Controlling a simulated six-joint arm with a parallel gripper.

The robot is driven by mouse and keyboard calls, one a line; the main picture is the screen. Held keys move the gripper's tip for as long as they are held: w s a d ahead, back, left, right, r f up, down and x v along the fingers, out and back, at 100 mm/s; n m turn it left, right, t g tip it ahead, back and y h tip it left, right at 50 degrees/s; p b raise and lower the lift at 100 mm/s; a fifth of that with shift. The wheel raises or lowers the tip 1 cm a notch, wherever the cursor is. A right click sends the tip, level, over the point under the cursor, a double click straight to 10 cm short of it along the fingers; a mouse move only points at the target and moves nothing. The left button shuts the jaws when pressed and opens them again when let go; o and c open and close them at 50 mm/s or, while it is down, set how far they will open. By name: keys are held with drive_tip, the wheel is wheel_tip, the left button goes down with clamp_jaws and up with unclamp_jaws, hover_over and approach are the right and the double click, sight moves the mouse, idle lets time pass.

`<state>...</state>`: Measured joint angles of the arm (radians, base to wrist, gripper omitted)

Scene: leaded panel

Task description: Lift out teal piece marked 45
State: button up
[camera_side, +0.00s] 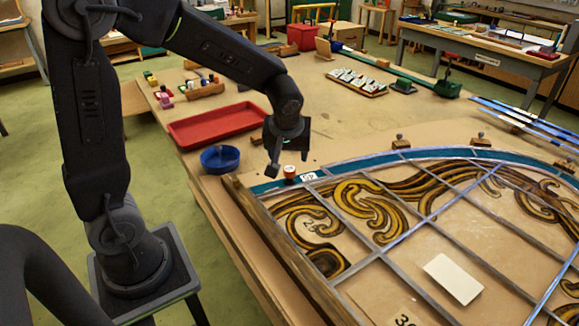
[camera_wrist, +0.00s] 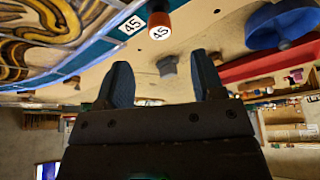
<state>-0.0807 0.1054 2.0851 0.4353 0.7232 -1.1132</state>
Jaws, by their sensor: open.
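The teal piece (camera_side: 266,187) lies at the near-left end of the curved teal border of the leaded panel. A white tag reading 45 (camera_side: 308,176) lies on or beside it. The teal border (camera_wrist: 85,58) also shows in the wrist view. My gripper (camera_side: 288,165) is open and empty above the border's end, close to the knob. In the wrist view the knob is ahead of the fingers (camera_wrist: 165,77), not between them.
A wooden bar (camera_side: 285,255) edges the panel's left side. A blue bowl (camera_side: 220,160) and a red tray (camera_side: 217,125) stand to the left. Small wooden blocks (camera_side: 400,142) sit along the panel's far edge. A cream card (camera_side: 453,279) lies on the panel. Bench behind my gripper is partly clear.

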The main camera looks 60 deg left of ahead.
sight(289, 168)
drive_tip(key=x, duration=0.8)
drive_tip(key=shift+w+a+f, duration=0.1)
drive_tip(key=shift+a+f, duration=0.05)
drive_tip(key=shift+f, duration=0.15)
drive_tip(key=c, duration=1.1)
drive_tip(key=o, duration=0.4)
drive_tip(key=shift+c, duration=1.1)
drive_tip(key=shift+a, duration=0.1)
drive_tip(key=shift+a, duration=1.1)
drive_tip(key=shift+a, duration=0.7)
